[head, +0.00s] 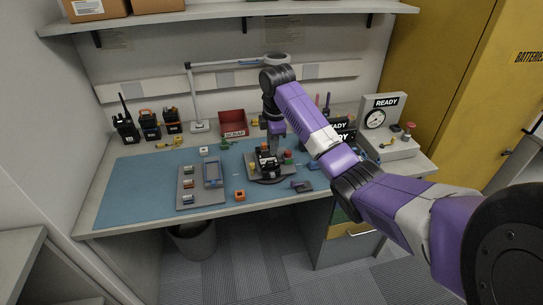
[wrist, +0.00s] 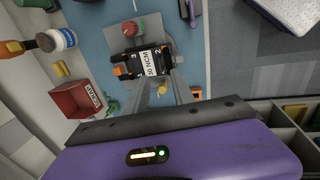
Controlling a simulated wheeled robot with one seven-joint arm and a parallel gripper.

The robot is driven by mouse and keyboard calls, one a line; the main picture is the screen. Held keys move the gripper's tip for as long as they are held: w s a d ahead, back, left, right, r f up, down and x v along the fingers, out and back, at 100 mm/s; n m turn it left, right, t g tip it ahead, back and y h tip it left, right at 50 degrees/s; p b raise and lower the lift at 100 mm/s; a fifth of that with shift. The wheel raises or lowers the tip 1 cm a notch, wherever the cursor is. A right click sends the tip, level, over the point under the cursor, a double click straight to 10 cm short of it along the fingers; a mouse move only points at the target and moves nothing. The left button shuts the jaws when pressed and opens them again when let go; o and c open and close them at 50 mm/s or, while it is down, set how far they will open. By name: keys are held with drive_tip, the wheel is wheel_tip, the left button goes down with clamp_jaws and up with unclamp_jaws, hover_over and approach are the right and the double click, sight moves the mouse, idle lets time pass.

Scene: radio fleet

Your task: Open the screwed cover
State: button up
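A black device (head: 268,160) sits on a grey plate (head: 254,168) near the middle of the blue mat. In the wrist view the device (wrist: 149,62) has a white label reading "30 NCM", the digits 2 and 3, and orange parts at its edge. I cannot tell which part is the screwed cover, and screws are too small to make out. My gripper (head: 277,136) points down just above the device. No held thing shows.
A red knob (wrist: 130,28) is beside the device. A grey tray (head: 200,185) lies left, a red scrap bin (head: 233,122) behind. A lamp (head: 198,100) and handheld radios (head: 148,124) stand at the back. A gauge box (head: 384,130) reads "READY". The mat's left side is clear.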

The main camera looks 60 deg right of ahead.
sight(272, 168)
drive_tip(key=shift+w+d+f+p, duration=0.15)
drive_tip(key=shift+d+f, duration=0.05)
drive_tip(key=shift+f, duration=1.05)
drive_tip(key=shift+w+d+f+p, duration=0.15)
drive_tip(key=shift+d+f+p, duration=0.05)
drive_tip(key=shift+f, duration=1.05)
drive_tip(key=shift+w+d+f+p, duration=0.15)
drive_tip(key=shift+d+f, duration=0.05)
drive_tip(key=shift+f, duration=1.05)
clamp_jaws()
